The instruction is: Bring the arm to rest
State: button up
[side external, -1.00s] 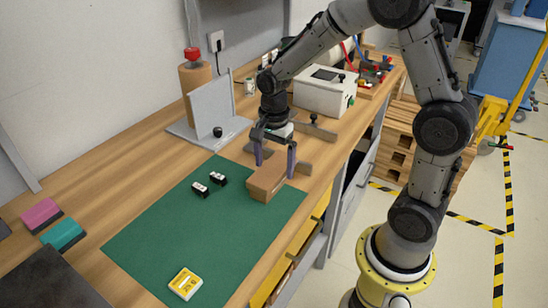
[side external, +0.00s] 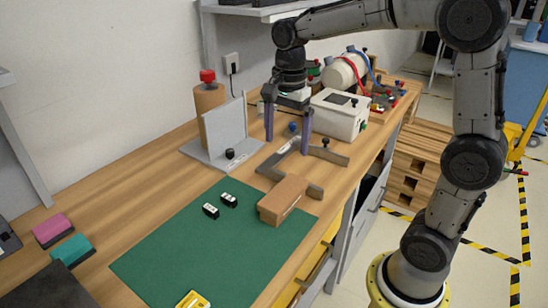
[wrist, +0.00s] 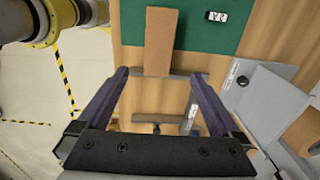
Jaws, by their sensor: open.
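My gripper (side external: 287,128) is open and empty. In the side view it hangs with its fingers pointing down, above the far part of the bench behind the green mat (side external: 190,262). In the wrist view my gripper (wrist: 160,75) shows both fingers spread wide with nothing between them. A brown block (side external: 284,200) lies at the mat's far right corner, apart from the fingers. The brown block also shows in the wrist view (wrist: 160,40).
A grey angle plate (side external: 225,135) and a red-topped cylinder (side external: 208,100) stand left of my gripper. A white box (side external: 340,114) stands to its right. Grey clamp bars (side external: 285,158) lie below. Small black-and-white pieces (side external: 211,210) and a yellow item (side external: 193,299) lie on the mat.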

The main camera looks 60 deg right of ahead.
jog(key=s+a+r+n+t, duration=0.3)
jog(key=s+r+n, duration=0.15)
jog(key=s, duration=0.45)
jog(key=s+a+f+n+t, duration=0.1)
jog(key=s+f+n, duration=0.4)
jog(key=n, duration=0.8)
jog(key=s+t, duration=0.1)
jog(key=s, duration=0.2)
jog(key=shift+s+a, duration=0.2)
jog(key=shift+s, duration=0.05)
